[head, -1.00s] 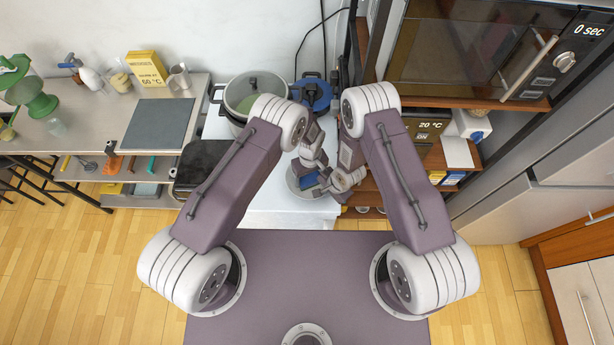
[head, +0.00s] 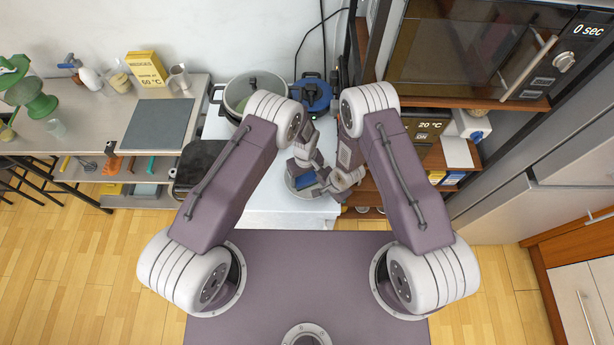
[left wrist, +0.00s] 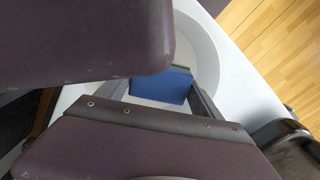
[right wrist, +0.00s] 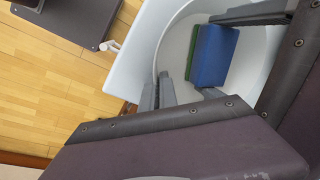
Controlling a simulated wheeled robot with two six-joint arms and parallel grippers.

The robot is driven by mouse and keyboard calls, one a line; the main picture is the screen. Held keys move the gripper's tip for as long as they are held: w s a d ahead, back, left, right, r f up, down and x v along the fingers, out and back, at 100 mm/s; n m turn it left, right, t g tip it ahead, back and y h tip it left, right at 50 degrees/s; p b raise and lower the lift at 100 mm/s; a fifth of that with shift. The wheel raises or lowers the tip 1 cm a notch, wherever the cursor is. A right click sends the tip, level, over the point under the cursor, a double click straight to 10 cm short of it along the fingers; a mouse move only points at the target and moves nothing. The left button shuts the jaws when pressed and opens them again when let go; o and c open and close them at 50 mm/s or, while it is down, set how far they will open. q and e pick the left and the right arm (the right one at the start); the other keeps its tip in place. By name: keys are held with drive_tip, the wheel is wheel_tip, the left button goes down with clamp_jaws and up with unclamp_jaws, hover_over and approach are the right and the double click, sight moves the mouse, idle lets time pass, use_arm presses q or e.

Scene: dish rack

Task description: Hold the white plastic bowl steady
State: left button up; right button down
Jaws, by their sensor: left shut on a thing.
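The white plastic bowl (head: 297,191) stands on the white counter, partly hidden by my grippers in the head view. It also shows in the left wrist view (left wrist: 245,95) and the right wrist view (right wrist: 177,45). A blue sponge with a green side (right wrist: 213,55) is inside the bowl, also seen in the left wrist view (left wrist: 172,86). My left gripper (left wrist: 163,97) reaches into the bowl, its fingers shut on the sponge's two ends. My right gripper (right wrist: 158,85) has its fingers close together on either side of the bowl's rim and appears shut on it.
A large pot (head: 240,97) and a blue lidded pot (head: 313,97) stand at the back of the counter. A shelf with a microwave (head: 480,50) rises close on the right. A black object (head: 197,160) lies at the left.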

sight(305, 177)
use_arm(q)
drive_tip(key=shift+r, duration=3.45)
drive_tip(key=shift+f, duration=0.15)
drive_tip(key=shift+f, duration=2.85)
drive_tip(key=shift+f, duration=0.6)
drive_tip(key=shift+d, duration=0.1)
